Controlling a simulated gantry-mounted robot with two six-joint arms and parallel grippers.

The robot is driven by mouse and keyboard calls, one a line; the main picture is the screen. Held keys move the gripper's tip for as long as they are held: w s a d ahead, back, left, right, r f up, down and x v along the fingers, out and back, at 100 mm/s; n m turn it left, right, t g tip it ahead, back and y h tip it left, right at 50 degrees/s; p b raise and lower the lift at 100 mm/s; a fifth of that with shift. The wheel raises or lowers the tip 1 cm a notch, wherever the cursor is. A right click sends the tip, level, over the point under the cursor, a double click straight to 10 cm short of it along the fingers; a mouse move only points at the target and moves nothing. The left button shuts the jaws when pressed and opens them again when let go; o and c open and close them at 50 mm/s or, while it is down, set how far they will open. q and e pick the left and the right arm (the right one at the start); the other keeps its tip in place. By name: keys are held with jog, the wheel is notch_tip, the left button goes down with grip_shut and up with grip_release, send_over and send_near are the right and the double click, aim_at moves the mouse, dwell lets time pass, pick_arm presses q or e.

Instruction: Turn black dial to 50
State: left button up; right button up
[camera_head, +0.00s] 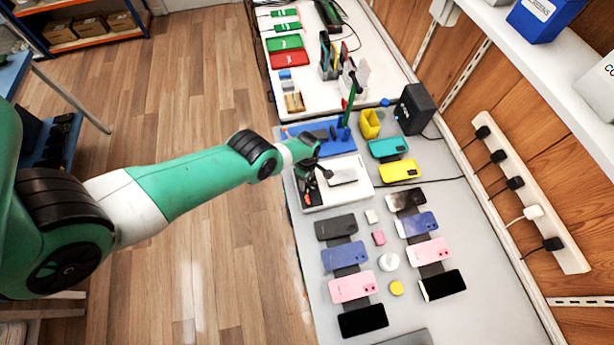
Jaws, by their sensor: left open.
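My left gripper (316,177) is open. It points down over the left part of a white board (347,196) on the grey bench. A light grey flat block (342,176) lies on the board, just right of the gripper. A small black and red piece (311,198) shows at the board's left, close below the gripper. I cannot make out a black dial or its numbers; the gripper and wrist cover part of this area. I cannot tell whether the fingers touch anything. My right gripper is not in view.
Two columns of phones, including a pink phone (353,287) and a black phone (442,285), lie nearer on the bench (313,285).

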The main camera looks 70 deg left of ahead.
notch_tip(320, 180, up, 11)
jog(key=p, duration=1)
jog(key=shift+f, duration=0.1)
